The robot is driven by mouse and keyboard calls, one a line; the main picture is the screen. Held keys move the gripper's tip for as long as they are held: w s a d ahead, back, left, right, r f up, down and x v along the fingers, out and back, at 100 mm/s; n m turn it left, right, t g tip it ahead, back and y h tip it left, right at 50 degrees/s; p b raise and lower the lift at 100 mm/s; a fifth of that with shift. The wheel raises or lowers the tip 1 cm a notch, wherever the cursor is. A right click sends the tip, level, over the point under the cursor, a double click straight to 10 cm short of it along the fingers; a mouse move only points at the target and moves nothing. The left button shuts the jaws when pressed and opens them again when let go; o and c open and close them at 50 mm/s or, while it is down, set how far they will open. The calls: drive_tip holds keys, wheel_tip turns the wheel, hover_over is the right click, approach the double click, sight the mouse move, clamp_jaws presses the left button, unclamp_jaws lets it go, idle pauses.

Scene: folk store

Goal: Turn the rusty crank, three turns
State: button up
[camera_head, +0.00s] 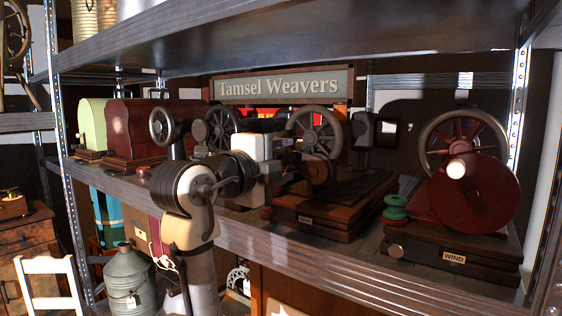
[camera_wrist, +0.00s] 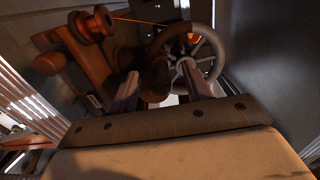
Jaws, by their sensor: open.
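A dark spoked handwheel (camera_head: 337,128) stands on the middle machine, with a brown round part (camera_head: 318,172) low in front of it. In the wrist view the spoked wheel (camera_wrist: 208,48) is just beyond my fingertips, its left side in brown shadow. I cannot tell which part is the rusty crank; no separate handle is clear. My gripper (camera_head: 288,167) is at the left of this wheel, partly hidden by my arm. In the wrist view my gripper (camera_wrist: 162,82) is open, its two fingers apart, with the dark round part between or behind them. Contact cannot be told.
A winding machine marked WIND (camera_head: 453,257) with a red disc (camera_head: 480,200) and green spool (camera_head: 396,207) stands at the right. A dark red box machine (camera_head: 150,130) is at the left. The upper shelf (camera_head: 330,35) hangs above; a metal post (camera_head: 520,95) bounds the right.

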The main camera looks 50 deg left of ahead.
drive_tip(key=shift+s, duration=0.1)
drive_tip(key=b+v, duration=0.1)
drive_tip(key=v, duration=0.8)
idle(0.4)
idle(0.4)
